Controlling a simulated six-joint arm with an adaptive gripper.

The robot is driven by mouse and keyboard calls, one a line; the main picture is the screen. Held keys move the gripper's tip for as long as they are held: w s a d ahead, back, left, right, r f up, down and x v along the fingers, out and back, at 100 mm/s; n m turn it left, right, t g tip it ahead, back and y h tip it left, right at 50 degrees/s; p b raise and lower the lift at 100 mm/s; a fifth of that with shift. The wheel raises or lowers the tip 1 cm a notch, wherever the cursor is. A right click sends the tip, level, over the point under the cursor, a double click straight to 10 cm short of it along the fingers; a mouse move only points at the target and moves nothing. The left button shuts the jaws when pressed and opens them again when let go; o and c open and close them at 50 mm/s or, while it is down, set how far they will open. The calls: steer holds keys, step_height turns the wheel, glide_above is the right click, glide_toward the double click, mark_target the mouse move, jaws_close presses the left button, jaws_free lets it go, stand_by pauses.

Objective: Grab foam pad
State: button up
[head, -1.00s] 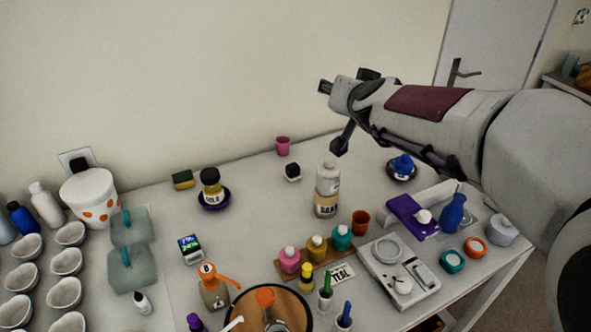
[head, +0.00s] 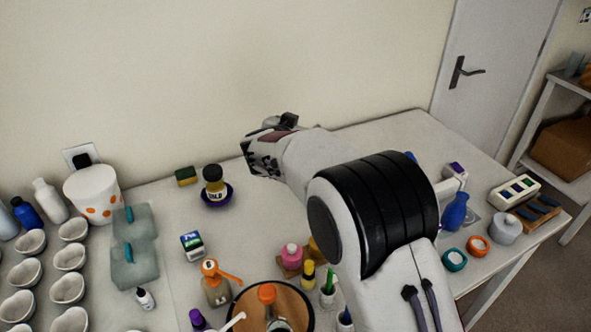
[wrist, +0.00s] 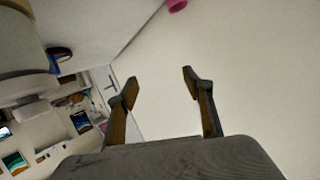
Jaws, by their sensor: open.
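A small foam pad (head: 187,176), yellow with a dark green layer, lies on the table against the back wall, left of the dark bottle in the purple dish. My gripper (head: 256,157) is in the air to the right of the pad in the head view, apart from it. In the wrist view my gripper (wrist: 159,84) shows two fingers spread wide with nothing between them. The pad is not visible in the wrist view.
The dark-capped bottle (head: 213,184) in its purple dish (head: 229,197) stands between pad and gripper. A white bucket with orange spots (head: 92,193) is left of the pad. A pink cup (wrist: 176,5) shows at the wrist view's top edge. My arm hides the table's middle.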

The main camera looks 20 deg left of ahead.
steer(key=s+a+f+h, duration=0.1)
steer(key=f, duration=0.3)
steer(key=s+a+f+g+h, duration=0.1)
steer(key=s+f, duration=0.1)
steer(key=f, duration=0.3)
steer(key=s+a+f+h, duration=0.1)
steer(key=f, duration=0.3)
steer(key=shift+s+a+f+m, duration=0.2)
steer(key=shift+s+a+m, duration=0.1)
steer(key=shift+x, duration=1.3)
steer(key=shift+d+x, duration=0.15)
steer(key=shift+x, duration=1.15)
steer(key=shift+d+x, duration=0.15)
steer(key=shift+x, duration=1.15)
steer(key=c, duration=1.1)
